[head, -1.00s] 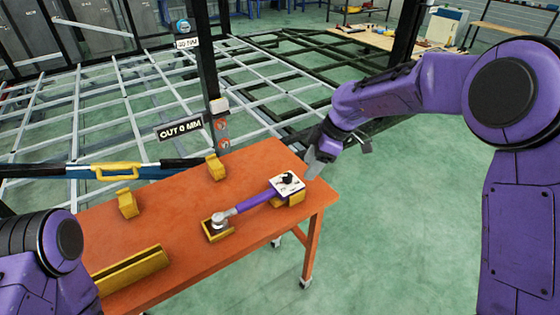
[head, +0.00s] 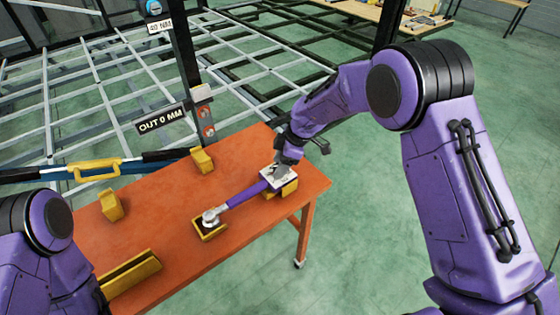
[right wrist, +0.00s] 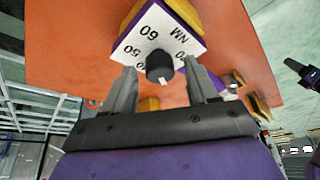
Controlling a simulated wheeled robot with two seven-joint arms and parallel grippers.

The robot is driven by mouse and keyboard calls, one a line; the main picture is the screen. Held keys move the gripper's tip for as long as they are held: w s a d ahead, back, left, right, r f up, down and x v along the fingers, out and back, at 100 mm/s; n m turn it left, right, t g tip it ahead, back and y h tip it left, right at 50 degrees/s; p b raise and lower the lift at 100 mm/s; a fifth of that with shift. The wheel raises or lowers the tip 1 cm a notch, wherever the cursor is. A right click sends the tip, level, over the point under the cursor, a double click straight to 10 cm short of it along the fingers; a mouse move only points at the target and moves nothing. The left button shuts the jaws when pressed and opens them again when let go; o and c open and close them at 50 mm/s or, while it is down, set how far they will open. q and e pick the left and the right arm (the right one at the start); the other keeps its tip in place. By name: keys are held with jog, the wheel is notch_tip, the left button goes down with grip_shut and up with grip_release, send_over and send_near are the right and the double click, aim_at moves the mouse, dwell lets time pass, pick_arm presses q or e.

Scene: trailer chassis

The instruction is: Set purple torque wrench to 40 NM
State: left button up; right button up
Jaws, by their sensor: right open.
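The purple torque wrench (head: 245,194) lies on the orange table, its head in a yellow holder (head: 208,231) and its handle end on another yellow holder (head: 289,188). A white dial plate (head: 268,179) sits at the handle end. In the right wrist view the plate (right wrist: 128,48) shows 50, 60 and NM, with a black knob (right wrist: 159,62) bearing a white mark. My right gripper (head: 281,171) is at the dial; in the wrist view its open fingers (right wrist: 160,76) stand either side of the knob, apparently not gripping it. My left gripper is out of view; only its arm shows.
A sign reading 40 NM (head: 160,26) hangs on a dark post (head: 186,55) behind the orange table (head: 172,215). An OUT 0 MM sign (head: 161,119) hangs lower. Empty yellow holders (head: 203,160) stand on the table. A metal frame lies behind it.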

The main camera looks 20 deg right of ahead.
jog(key=shift+s, duration=0.1)
jog(key=c, duration=1)
jog(key=shift+c, duration=0.2)
jog(key=shift+m, duration=0.3)
jog(key=m+t+p, duration=0.1)
jog(key=m, duration=0.1)
jog(key=shift+r+m, duration=0.15)
jog(key=shift+m, duration=0.15)
jog(key=m+t+h+p, duration=0.1)
jog(key=m+p, duration=0.1)
jog(key=shift+m, duration=0.3)
jog(key=m+h+p, duration=0.1)
jog(key=m+p, duration=0.2)
jog(key=m, duration=0.1)
jog(key=shift+s+a+t, duration=0.1)
jog(key=shift+a+t, duration=0.05)
jog(key=shift+t, duration=0.25)
jog(key=shift+m+h+p, duration=0.6)
jog(key=shift+m+p, duration=0.2)
jog(key=shift+m, duration=0.2)
